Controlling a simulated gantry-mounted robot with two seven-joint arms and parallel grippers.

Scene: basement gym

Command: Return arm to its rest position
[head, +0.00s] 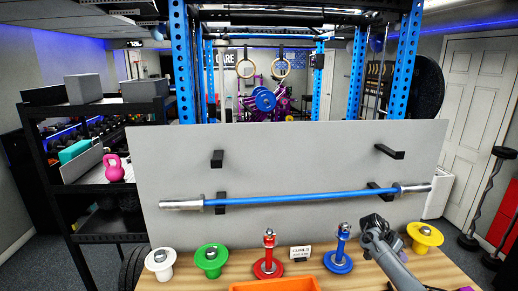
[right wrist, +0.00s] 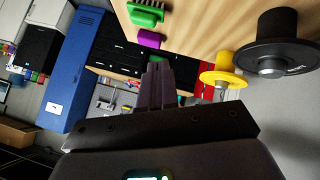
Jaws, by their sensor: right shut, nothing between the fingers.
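My right gripper (head: 374,225) is over the right part of the wooden table, between the blue disc and the yellow disc. Its fingers are together and empty; in the right wrist view the closed fingers (right wrist: 156,86) point away from the camera with nothing between them. My left gripper is not in the head view.
A blue bar (head: 300,194) lies across the lower hooks of a grey board (head: 290,160). White (head: 160,260), green (head: 211,258), red (head: 268,266), blue (head: 338,262) and yellow (head: 425,235) discs stand on the table. An orange bin (head: 275,286) is at the front edge.

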